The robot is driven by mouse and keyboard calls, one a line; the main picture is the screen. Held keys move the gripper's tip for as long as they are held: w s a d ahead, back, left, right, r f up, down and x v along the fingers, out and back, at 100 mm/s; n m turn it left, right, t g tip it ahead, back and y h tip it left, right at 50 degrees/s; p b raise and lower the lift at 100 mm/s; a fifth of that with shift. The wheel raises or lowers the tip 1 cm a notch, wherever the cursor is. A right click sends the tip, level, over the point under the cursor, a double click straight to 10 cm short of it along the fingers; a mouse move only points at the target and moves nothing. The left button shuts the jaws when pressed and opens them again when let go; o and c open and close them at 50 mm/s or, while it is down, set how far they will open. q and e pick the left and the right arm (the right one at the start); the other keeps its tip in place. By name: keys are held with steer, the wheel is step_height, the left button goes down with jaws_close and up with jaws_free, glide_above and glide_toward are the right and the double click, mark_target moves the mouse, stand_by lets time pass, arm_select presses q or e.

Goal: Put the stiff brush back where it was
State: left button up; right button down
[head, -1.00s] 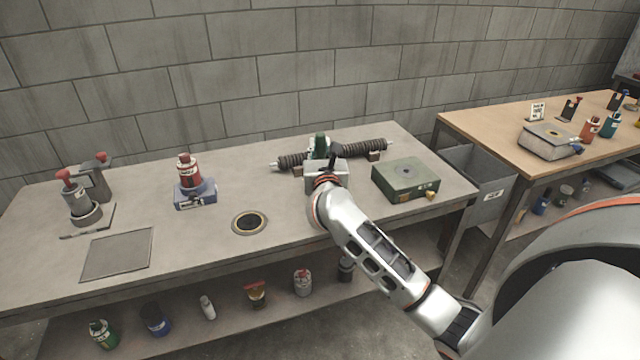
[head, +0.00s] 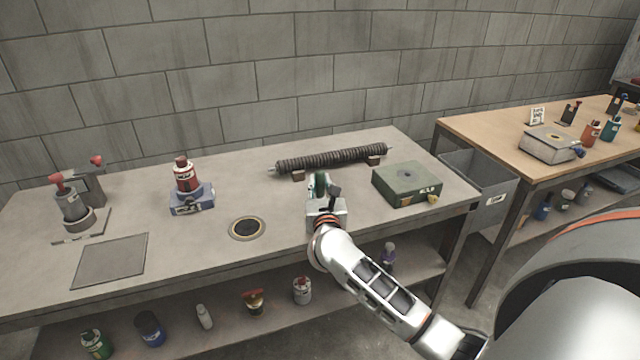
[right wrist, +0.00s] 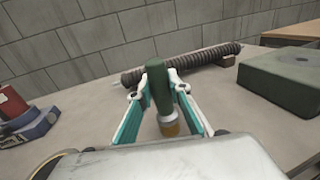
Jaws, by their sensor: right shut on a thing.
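My right gripper (head: 320,190) is shut on the stiff brush (right wrist: 160,88) above the near side of the grey table. In the right wrist view, the gripper (right wrist: 165,100) has its teal-lined fingers on both sides of the green handle. The handle points up, with a pale collar and tan bristles below. In the head view, the arm hides most of the brush. The dark ribbed mesh tube (head: 330,158) lies on small brown supports behind the gripper; it also shows in the right wrist view (right wrist: 185,64). My left gripper is out of view.
A green box (head: 407,183) stands right of my gripper. A black-and-tan ring (head: 247,228), a red bottle on a blue base (head: 190,188), and a flat grey plate (head: 110,260) lie leftward. Several containers stand on the lower shelf. A wooden table (head: 560,115) stands at right.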

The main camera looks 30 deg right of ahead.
steer(key=shift+f, duration=0.2)
steer(key=c, duration=1.9)
jaws_free()
steer(key=shift+r, duration=0.1)
